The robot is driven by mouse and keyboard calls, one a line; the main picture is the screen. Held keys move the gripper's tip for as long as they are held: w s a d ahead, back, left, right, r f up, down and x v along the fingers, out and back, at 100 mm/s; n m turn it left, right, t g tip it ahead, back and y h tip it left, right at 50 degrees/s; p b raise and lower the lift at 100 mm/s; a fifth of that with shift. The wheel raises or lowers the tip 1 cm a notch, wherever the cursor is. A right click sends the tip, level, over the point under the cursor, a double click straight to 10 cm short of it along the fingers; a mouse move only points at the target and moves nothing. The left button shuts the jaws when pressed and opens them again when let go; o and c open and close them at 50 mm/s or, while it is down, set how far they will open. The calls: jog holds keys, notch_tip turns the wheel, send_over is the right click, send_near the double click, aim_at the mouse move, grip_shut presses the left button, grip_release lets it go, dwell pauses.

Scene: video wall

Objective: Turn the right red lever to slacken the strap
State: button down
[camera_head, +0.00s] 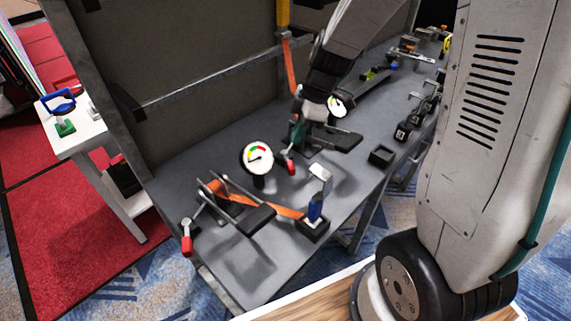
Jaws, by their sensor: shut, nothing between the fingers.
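The right red lever (290,163) has a red grip that hangs down at the front left of the right strap fixture. This fixture has a dark flat pad (340,139) and a round white gauge (337,106). An orange strap (289,65) runs down to it from a yellow piece above. My gripper (306,112) comes down from the upper right, just above and behind this lever. It is shut with nothing held. My arm and the fixture overlap in the picture, so I cannot tell whether the fingers touch the lever. Part of the fixture is hidden behind the gripper.
On the left strap fixture is another red lever (187,243), with a gauge (257,156), an orange strap (280,209) and a blue-based post (316,207). A grey panel (180,60) stands behind the bench (160,187). More fixtures line the right side. A white table (62,141) stands left.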

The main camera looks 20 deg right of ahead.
aim_at(294, 167)
jog(key=f, duration=0.1)
jog(key=w+n, duration=0.1)
jog(key=f, duration=0.1)
jog(key=shift+w+d+f, duration=0.25)
jog(key=shift+d+f, duration=0.05)
jog(key=shift+f, duration=0.05)
jog(key=x, duration=1)
jog(key=shift+s+d+n, duration=0.1)
jog(key=shift+n, duration=0.2)
jog(key=d+n, duration=0.1)
jog(key=n, duration=0.1)
jog(key=d+n+g, duration=0.1)
jog(key=d+n, duration=0.1)
jog(key=shift+s+g, duration=0.2)
jog(key=shift+g, duration=0.1)
jog(key=shift+w+d, duration=0.15)
jog(key=shift+d, duration=0.9)
